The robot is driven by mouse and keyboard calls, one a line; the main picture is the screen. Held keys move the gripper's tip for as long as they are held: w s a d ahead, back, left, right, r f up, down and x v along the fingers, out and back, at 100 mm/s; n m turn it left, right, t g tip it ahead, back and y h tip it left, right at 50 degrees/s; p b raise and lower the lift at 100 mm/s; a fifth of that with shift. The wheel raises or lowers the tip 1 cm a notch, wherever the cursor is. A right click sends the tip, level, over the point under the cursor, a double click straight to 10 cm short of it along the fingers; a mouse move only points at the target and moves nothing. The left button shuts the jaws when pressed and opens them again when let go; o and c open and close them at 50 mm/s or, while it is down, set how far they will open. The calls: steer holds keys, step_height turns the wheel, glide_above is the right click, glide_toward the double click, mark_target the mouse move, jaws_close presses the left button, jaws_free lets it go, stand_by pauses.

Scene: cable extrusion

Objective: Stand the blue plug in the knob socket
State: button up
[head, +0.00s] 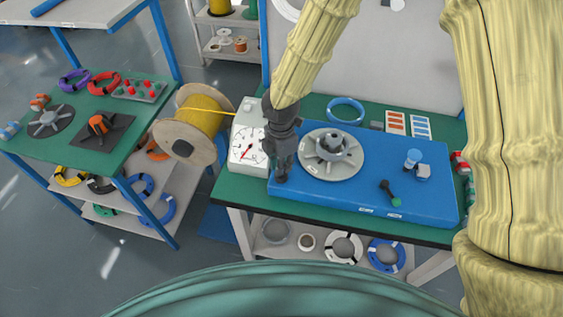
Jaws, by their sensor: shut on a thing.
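My gripper (281,177) is dark and points down at the left end of the blue board (340,192), between the dial box and the round grey disc. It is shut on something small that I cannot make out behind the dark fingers. A light-blue round-topped piece (414,156) stands at the right of the board, beside or on a small grey block (424,172). I cannot tell whether this piece is the blue plug or whether the block is the knob socket. My gripper is well to the left of both.
A grey finned disc (332,165) with a raised hub lies between my gripper and the blue piece. A black piece with a green end (389,193) lies near the front. A white dial box (248,148) is close left of my gripper. A yellow cable spool (193,125) stands further left.

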steer(key=shift+f, duration=0.6)
steer(key=shift+f, duration=0.45)
stand_by(0.7)
steer(key=o, duration=0.9)
steer(key=shift+c, duration=0.2)
step_height(320, 180, up, 8)
steer(key=p, duration=0.6)
steer(key=shift+p, duration=0.35)
